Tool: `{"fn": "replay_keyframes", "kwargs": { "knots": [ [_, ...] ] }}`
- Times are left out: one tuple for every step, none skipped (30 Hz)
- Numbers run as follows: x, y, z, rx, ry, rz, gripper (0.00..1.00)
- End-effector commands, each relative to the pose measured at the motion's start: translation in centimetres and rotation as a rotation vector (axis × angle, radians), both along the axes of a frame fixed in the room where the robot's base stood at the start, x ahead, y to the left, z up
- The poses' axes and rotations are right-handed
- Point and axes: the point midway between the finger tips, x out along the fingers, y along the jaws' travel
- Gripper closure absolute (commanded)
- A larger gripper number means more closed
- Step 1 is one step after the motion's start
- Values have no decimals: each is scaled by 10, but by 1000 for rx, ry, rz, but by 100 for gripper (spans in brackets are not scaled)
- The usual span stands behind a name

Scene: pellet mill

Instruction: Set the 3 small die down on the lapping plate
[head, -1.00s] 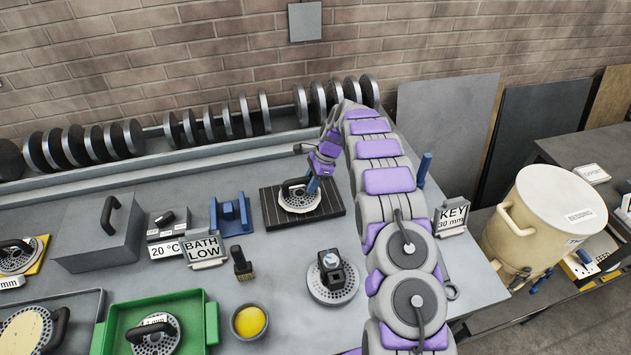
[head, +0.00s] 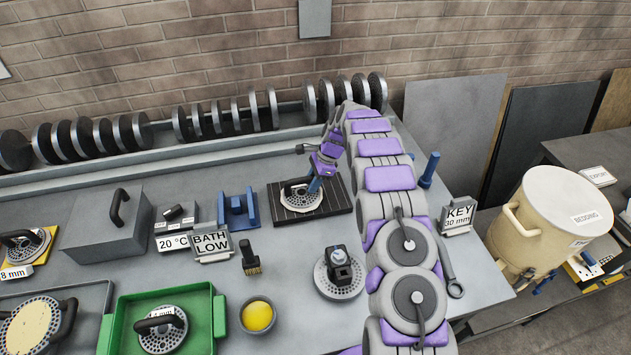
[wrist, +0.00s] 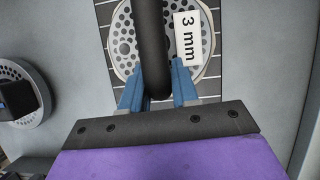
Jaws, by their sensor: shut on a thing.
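The 3 mm die (head: 301,199) is a pale perforated disc with a dark arched handle. It is over the black grooved lapping plate (head: 335,203) and looks flat on it; I cannot tell whether any gap is left. In the wrist view the die (wrist: 123,40) shows its "3 mm" label, with the lapping plate (wrist: 103,15) around it. My gripper (head: 314,184) has its blue fingers shut on the handle, which also shows in the wrist view with my gripper (wrist: 152,88). The handle's lower end is between the fingers.
Bare bench lies between.

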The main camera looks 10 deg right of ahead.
Motion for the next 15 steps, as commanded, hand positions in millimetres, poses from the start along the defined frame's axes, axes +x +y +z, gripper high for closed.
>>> {"fn": "replay_keyframes", "kwargs": {
  "knots": [
    [1,-3,1,3,-2,-2,100],
    [1,-4,1,4,-2,-3,100],
    [1,-5,1,5,-2,-3,100],
    [1,-6,1,6,-1,-4,100],
    [1,-8,1,7,-1,-4,100],
    [1,-10,0,9,-1,-4,100],
    [1,-11,0,10,-1,-5,100],
    [1,-13,0,11,-1,-5,100],
    [0,-15,-1,13,-1,-5,100],
    [1,-16,-1,13,-1,-5,100],
    [1,-16,-1,14,-1,-6,100],
    [1,-17,-1,14,-1,-6,100],
    [1,-17,-1,14,-1,-6,100],
    [1,-17,-2,14,-1,-6,100],
    [1,-17,-2,14,-1,-6,100]
  ]
}}
